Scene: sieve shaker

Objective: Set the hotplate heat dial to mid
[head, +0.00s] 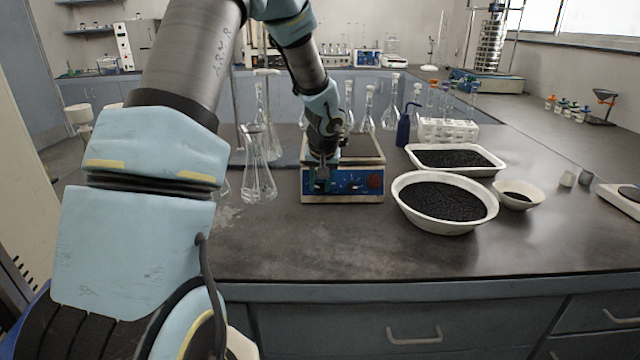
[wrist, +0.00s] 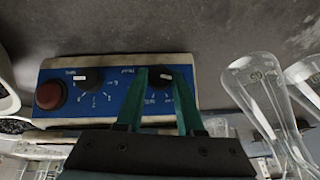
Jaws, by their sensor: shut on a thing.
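The hotplate (head: 343,186) stands on the bench with its blue front panel (wrist: 118,98) facing me; the panel is upside down in the wrist view. The panel carries two black dials and a red round button (wrist: 50,95). My gripper (head: 322,182) is at the panel's left end in the head view. In the wrist view its green fingers sit on either side of the dial (wrist: 164,78) farther from the button, shut on it. The other dial (wrist: 88,78) is free. The held dial's pointer and its label are too small to read surely.
Glass flasks (head: 258,170) stand close to the left of the hotplate. A white bowl of dark grains (head: 408,205) stands close on its right, with a white tray (head: 488,171) and a blue wash bottle (head: 403,130) behind. The bench front is clear.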

